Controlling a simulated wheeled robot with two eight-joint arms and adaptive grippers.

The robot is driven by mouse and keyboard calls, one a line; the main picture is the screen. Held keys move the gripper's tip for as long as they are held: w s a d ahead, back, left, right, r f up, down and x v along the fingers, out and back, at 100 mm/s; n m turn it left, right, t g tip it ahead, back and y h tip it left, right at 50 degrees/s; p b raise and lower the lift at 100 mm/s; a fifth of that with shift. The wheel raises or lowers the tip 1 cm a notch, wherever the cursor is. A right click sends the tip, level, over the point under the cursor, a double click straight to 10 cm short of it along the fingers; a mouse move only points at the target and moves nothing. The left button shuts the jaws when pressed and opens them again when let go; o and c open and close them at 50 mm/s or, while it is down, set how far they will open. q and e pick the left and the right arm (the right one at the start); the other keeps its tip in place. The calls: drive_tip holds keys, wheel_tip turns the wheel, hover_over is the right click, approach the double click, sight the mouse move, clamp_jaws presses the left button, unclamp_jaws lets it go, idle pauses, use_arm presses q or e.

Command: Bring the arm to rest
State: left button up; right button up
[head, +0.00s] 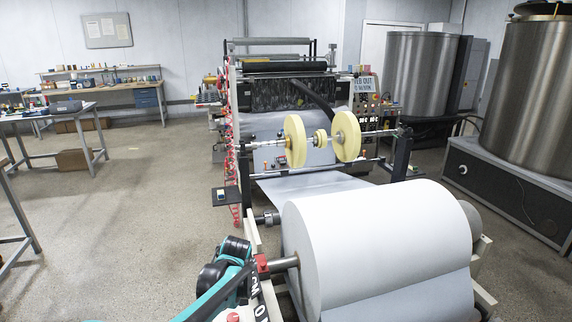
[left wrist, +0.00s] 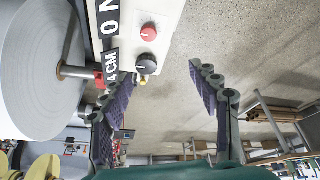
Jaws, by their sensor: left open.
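My left gripper (left wrist: 158,78) is open in the left wrist view, with nothing between its two dark ridged fingers. Its left finger is close beside a white control panel (left wrist: 168,22) carrying a red knob (left wrist: 148,33) and a black knob (left wrist: 147,64); I cannot tell whether they touch. In the head view my teal left arm (head: 222,292) comes in at the bottom, left of the large paper roll (head: 385,235). The fingertips are not clear there. My right gripper is not in view.
The roll's shaft (head: 284,263) and frame stand just right of my left arm. The coating machine (head: 285,95) with two cream discs (head: 296,141) is beyond. Workbenches (head: 75,112) stand at the left, metal tanks (head: 540,95) at the right. The floor (head: 140,205) at left is clear.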

use_arm(q)
drive_tip(key=s+r+m+t+h, duration=0.1)
drive_tip(key=s+r+m, duration=0.1)
drive_tip(key=s+r, duration=0.3)
drive_tip(key=s+r+m, duration=0.2)
drive_tip(key=s+r, duration=0.1)
drive_tip(key=s, duration=0.5)
drive_tip(key=s+f+m+t+h, duration=0.1)
drive_tip(key=s+m, duration=0.3)
drive_tip(key=s, duration=1)
drive_tip(key=shift+a+f+t+h, duration=0.2)
drive_tip(key=shift+f+t+h, duration=0.15)
drive_tip(key=shift+t, duration=0.45)
drive_tip(key=shift+f, duration=0.1)
